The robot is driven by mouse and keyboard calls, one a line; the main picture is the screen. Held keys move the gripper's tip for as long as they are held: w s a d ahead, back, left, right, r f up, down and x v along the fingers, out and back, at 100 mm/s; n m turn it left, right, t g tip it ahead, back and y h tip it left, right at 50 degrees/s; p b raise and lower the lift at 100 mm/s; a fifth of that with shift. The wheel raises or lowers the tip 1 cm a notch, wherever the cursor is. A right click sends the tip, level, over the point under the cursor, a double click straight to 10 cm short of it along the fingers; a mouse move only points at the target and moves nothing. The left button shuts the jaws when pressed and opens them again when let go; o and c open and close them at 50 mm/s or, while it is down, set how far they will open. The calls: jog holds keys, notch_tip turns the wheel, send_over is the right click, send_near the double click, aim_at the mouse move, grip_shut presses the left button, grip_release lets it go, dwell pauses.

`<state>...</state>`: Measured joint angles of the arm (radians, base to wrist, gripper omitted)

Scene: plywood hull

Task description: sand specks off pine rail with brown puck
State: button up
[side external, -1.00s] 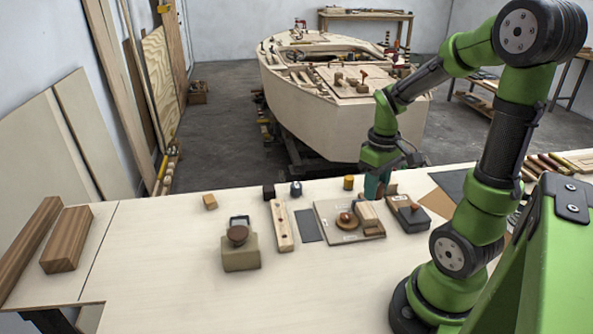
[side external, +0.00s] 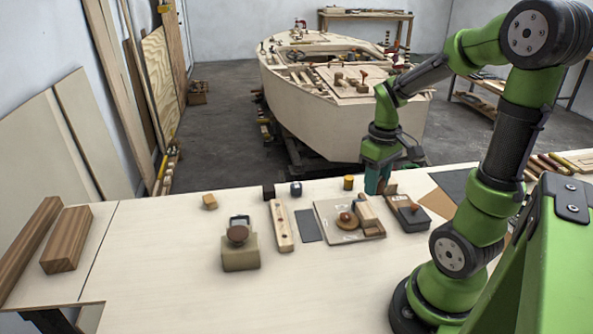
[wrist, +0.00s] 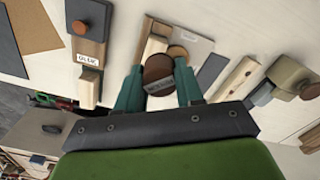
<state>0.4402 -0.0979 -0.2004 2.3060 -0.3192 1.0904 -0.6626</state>
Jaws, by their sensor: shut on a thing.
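My gripper (side external: 377,186) is over the far right part of the bench. In the wrist view its teal fingers (wrist: 158,88) are shut on the round brown puck (wrist: 158,70), whose near side carries a grey label too small to read. The puck is mostly hidden in the side view. The pine rail (side external: 282,226), a pale strip with a few dark specks on top, lies on the bench left of my gripper. The rail also shows in the wrist view (wrist: 240,76), right of the fingers and apart from them.
A dark pad (side external: 309,226) sits beside the rail. A dark-topped block (side external: 407,212) stands right, an olive block (side external: 240,254) left. The front bench is clear.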

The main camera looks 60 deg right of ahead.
jog(key=w+a+f+n, duration=0.2)
jog(key=w+a+n, duration=0.1)
jog(key=w+a, duration=0.4)
jog(key=m, duration=0.3)
send_near(285, 240)
jog(key=shift+f, duration=3.05)
jog(key=shift+w+d+f, duration=0.15)
jog(key=shift+f, duration=0.15)
jog(key=shift+w+d+f, duration=0.15)
jog(key=shift+w+d, duration=0.95)
grip_shut()
jog(key=shift+w+d, duration=3.95)
jog(key=shift+d, duration=0.05)
jog(key=shift+s+a, duration=5.2)
jog(key=shift+a, duration=0.05)
notch_tip(285, 240, up, 8)
jog(key=shift+r, duration=0.2)
jog(key=shift+d, duration=0.1)
